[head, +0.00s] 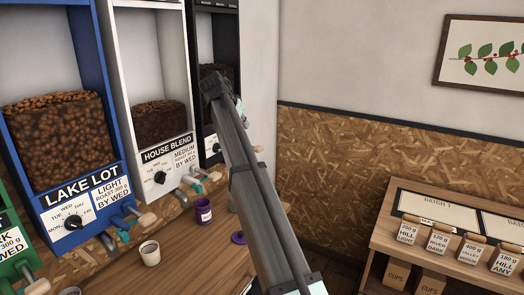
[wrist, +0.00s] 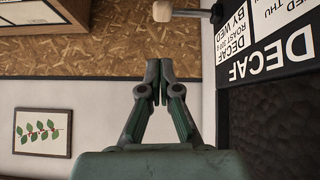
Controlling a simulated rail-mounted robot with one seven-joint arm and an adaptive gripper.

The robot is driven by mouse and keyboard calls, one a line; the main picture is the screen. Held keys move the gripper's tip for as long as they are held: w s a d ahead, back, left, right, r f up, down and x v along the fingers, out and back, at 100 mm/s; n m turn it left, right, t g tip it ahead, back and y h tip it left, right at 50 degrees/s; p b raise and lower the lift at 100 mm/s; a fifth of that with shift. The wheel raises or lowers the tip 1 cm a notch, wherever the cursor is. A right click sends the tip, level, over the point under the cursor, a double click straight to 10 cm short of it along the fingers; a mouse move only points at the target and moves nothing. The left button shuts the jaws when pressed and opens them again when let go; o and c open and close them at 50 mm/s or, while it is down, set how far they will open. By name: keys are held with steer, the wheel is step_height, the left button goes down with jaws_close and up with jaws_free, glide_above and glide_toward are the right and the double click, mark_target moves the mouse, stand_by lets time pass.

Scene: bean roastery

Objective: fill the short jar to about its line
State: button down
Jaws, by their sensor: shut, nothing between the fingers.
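A small purple jar (head: 204,212) with a pale label stands upright on the wooden counter below the dispensers; I cannot read its label or see a fill line. A purple lid (head: 238,238) lies to its right, partly behind my arm. A white cup-like vessel (head: 150,252) with dark contents stands to its left. I cannot tell for sure which vessel is the short jar. My gripper (head: 214,88) is raised in front of the black dispenser, well above the counter. In the wrist view my gripper (wrist: 160,70) is shut and empty, beside the black DECAF dispenser (wrist: 270,65).
The blue LAKE LOT dispenser (head: 60,190) and white HOUSE BLEND dispenser (head: 160,155) hold beans and have handled spouts over the counter. Part of a green dispenser (head: 12,248) shows at left. A wooden shelf unit (head: 385,215) with labelled bags (head: 408,229) stands at right.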

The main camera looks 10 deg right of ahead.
steer(key=shift+w+d+r+m, duration=0.2)
steer(key=shift+w+d+m, duration=0.2)
steer(key=shift+w+d, duration=0.25)
steer(key=shift+a, duration=0.1)
steer(key=shift+w, duration=0.1)
steer(key=p, duration=0.4)
glide_above(260, 146)
steer(key=s+a, duration=0.1)
steer(key=a, duration=0.1)
steer(key=f, duration=0.7)
steer(key=shift+s+d, duration=0.2)
step_height(260, 146, down, 2)
steer(key=shift+s+f+p, duration=0.15)
steer(key=shift+f+p, duration=0.05)
steer(key=shift+p, duration=0.1)
steer(key=shift+f, duration=0.9)
steer(key=shift+a, duration=0.1)
steer(key=shift+f, duration=0.15)
